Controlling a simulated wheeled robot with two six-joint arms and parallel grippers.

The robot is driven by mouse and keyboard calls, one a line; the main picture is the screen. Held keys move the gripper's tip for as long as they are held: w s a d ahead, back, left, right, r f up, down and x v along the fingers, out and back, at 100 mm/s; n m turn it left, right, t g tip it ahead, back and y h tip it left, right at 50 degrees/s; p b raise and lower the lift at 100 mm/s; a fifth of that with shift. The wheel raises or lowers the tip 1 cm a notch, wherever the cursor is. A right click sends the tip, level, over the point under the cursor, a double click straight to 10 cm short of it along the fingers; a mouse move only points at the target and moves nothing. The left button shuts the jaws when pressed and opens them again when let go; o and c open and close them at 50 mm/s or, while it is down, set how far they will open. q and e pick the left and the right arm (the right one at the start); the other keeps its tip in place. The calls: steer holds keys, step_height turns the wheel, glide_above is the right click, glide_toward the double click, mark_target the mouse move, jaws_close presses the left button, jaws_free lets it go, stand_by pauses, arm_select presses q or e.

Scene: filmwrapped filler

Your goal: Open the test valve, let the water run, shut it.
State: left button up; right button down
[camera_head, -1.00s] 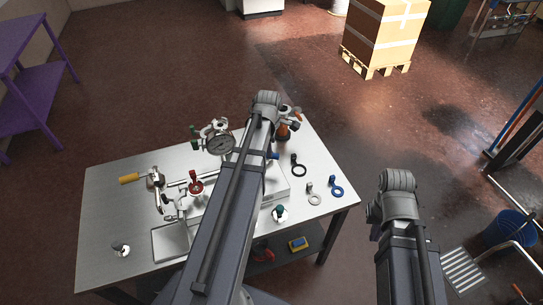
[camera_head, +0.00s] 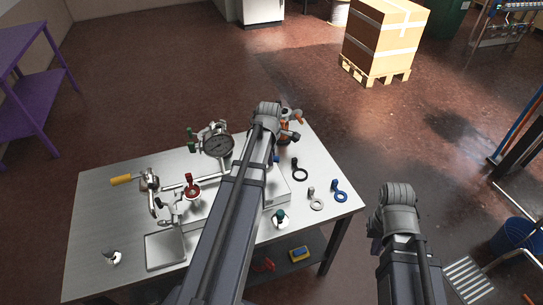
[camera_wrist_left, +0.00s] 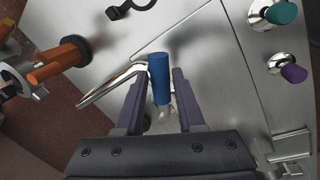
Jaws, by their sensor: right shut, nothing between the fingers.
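A blue handle (camera_wrist_left: 158,80) stands between the fingers of my left gripper (camera_wrist_left: 155,95) in the left wrist view, with gaps on both sides. The fingers are open around it. A bent chrome tube (camera_wrist_left: 115,84) runs left from beside the handle. In the head view, a bit of blue (camera_head: 276,157) shows past my left arm, which hides the gripper there. Red-handled (camera_head: 190,182) and yellow-handled (camera_head: 121,179) valves stand on the bench, with a round gauge (camera_head: 217,146). My right gripper (camera_head: 376,228) is mostly hidden by its own arm, right of the bench. No running water is visible.
An orange fitting with a black wheel (camera_wrist_left: 76,49) is close left of the handle. Teal (camera_wrist_left: 281,13) and purple (camera_wrist_left: 294,74) knobs are right.

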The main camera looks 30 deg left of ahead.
arm_select(q)
jaws_close()
stand_by(1.0)
